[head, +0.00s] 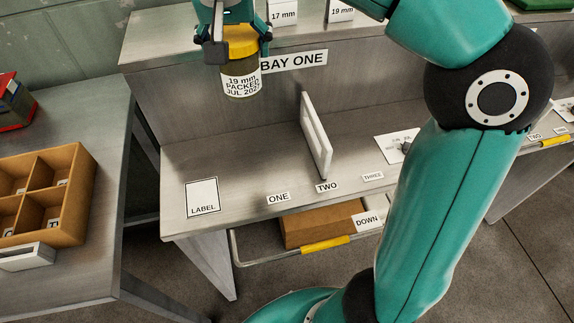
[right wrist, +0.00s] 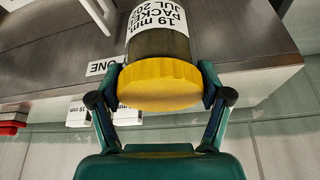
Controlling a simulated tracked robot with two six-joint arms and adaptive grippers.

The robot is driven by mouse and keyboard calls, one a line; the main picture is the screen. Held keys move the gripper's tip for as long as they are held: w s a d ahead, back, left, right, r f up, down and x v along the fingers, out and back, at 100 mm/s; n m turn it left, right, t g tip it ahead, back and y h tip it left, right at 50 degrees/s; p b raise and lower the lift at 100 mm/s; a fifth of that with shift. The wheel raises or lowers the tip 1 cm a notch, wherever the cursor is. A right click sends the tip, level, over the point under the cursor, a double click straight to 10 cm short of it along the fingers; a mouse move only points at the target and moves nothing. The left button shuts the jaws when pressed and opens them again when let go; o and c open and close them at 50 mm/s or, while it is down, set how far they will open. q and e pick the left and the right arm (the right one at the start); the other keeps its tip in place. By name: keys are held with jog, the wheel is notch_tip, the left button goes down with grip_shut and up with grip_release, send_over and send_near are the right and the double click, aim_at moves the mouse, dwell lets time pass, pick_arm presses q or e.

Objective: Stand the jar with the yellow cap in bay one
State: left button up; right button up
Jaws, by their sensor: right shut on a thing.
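My right gripper (head: 238,40) is shut on the cap from above and holds the jar upright in the air. The jar also shows in the right wrist view (right wrist: 158,42), with the fingers on both sides of the cap. Behind the jar is the "BAY ONE" sign (head: 293,61). Below is a steel bench (head: 245,160) with a "ONE" tag (head: 278,197) on its front edge. My left gripper is not in view.
A white upright divider (head: 316,137) stands on the bench behind the "TWO" tag (head: 327,187). A "LABEL" card (head: 202,196) lies at the bench's left. A wooden compartment box (head: 70,215) sits on the left table. The bench surface left of the divider is clear.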

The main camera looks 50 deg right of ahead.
jog(key=shift+s+a+f, duration=0.1)
jog(key=shift+f, duration=0.4)
notch_tip(320, 180, down, 19)
jog(key=b, duration=0.4)
jog(key=shift+f+b, duration=0.1)
jog(key=shift+b, duration=0.25)
jog(key=shift+f, duration=0.1)
jog(key=o, duration=1.4)
jog(key=p+v, duration=0.2)
jog(key=v, duration=1)
jog(key=shift+a, duration=0.1)
